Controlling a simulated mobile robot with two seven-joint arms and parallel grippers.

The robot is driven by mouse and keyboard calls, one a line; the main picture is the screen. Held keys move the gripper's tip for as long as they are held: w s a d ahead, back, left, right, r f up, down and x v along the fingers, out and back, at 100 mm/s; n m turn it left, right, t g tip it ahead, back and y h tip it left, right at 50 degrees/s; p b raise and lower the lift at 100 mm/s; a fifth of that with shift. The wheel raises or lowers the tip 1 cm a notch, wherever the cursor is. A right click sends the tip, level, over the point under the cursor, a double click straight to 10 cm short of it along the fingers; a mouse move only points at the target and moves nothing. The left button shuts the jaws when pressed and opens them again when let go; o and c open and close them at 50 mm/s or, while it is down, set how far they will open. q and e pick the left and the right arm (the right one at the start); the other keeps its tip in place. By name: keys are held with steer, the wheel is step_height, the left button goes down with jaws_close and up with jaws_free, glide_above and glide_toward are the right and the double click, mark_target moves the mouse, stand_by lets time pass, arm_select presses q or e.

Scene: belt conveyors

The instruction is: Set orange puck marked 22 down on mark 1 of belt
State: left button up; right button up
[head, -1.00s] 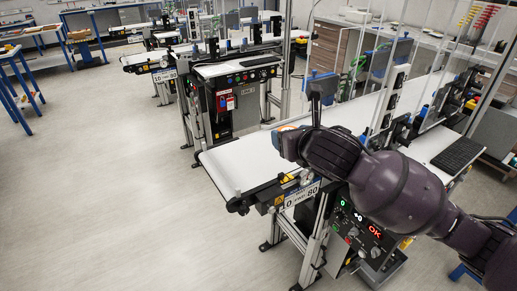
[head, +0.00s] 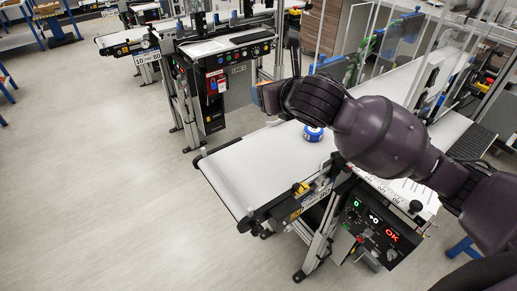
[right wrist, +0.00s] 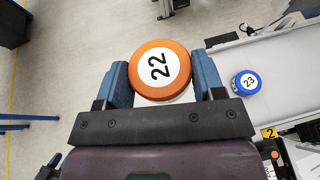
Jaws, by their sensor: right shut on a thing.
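The orange puck (right wrist: 159,70) has a white face marked 22 and sits between the blue fingertips of my right gripper (right wrist: 160,80). The gripper is shut on its sides. In the head view the right gripper (head: 266,97) is up by the far edge of the near belt (head: 236,172), and the arm hides most of the puck. A yellow tag marked 2 (right wrist: 269,132) is at the belt's side. Mark 1 is not readable. My left gripper is not in view.
A control box (head: 371,231) with lit displays hangs at the belt's near side. Clear upright panels (head: 385,40) stand farther along the belt. Another conveyor (head: 228,48) is behind. The belt's left end is bare.

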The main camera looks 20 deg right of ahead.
step_height(320, 180, down, 5)
glide_above(269, 163)
step_height(269, 163, down, 10)
steer(key=shift+s+a+r, duration=0.1)
steer(key=shift+r, duration=0.05)
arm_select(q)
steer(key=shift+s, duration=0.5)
arm_select(e)
steer(key=shift+f, duration=2.55)
steer(key=shift+f, duration=0.1)
steer(key=o, duration=1)
